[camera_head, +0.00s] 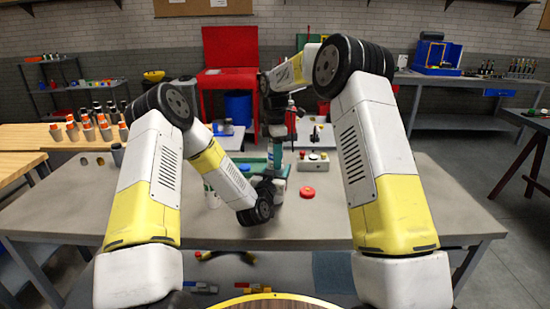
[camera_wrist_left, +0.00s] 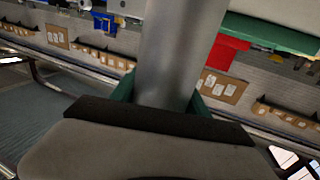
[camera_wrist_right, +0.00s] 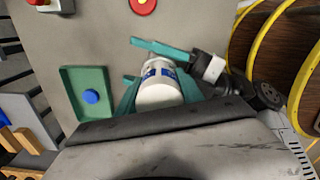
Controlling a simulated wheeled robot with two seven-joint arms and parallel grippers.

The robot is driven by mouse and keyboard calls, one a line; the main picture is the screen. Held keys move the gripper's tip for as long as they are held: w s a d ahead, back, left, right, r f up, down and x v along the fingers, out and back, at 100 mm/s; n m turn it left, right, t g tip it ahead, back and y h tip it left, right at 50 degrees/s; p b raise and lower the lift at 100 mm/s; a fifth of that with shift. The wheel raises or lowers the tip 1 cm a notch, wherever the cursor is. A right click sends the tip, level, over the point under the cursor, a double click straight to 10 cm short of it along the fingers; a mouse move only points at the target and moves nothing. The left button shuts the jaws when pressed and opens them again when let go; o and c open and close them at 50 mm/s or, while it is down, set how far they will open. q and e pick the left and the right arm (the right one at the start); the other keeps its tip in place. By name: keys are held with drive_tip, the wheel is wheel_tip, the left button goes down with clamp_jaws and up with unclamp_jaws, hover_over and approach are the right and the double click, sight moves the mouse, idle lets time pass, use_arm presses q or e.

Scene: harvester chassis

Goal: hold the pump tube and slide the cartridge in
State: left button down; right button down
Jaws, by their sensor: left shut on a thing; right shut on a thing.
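The cartridge (camera_wrist_right: 160,92) is a white cylinder with a blue label. My right gripper (camera_wrist_right: 160,84) is shut on it from above. The pump tube (camera_wrist_left: 180,50) is a plain grey cylinder, and my left gripper (camera_wrist_left: 163,95) is shut around it. In the right wrist view, the left gripper's green fingers reach in from the right, just beyond the cartridge. In the head view, my right gripper (camera_head: 277,130) points down over the left one, with the cartridge roughly in line above the tube. The meeting of the cartridge and tube is hidden, so I cannot tell how deep it sits.
A green tray (camera_wrist_right: 85,68) holds a blue disc (camera_wrist_right: 91,96). A red disc (camera_head: 307,192) lies on the grey table (camera_head: 330,225), and a control box (camera_head: 313,162) with a red button stands behind it. The table's right side is clear.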

use_arm(q)
drive_tip(key=shift+d+r, duration=0.1)
use_arm(e)
drive_tip(key=shift+f, duration=0.7)
idle(0.4)
drive_tip(key=c, duration=0.9)
unclamp_jaws()
drive_tip(key=shift+o, duration=1.1)
drive_tip(key=shift+s, duration=0.15)
drive_tip(key=shift+d, duration=0.1)
drive_tip(key=r, duration=1.3)
drive_tip(key=shift+w, duration=0.2)
use_arm(q)
drive_tip(key=shift+c, duration=2.3)
unclamp_jaws()
drive_tip(key=shift+s, duration=0.1)
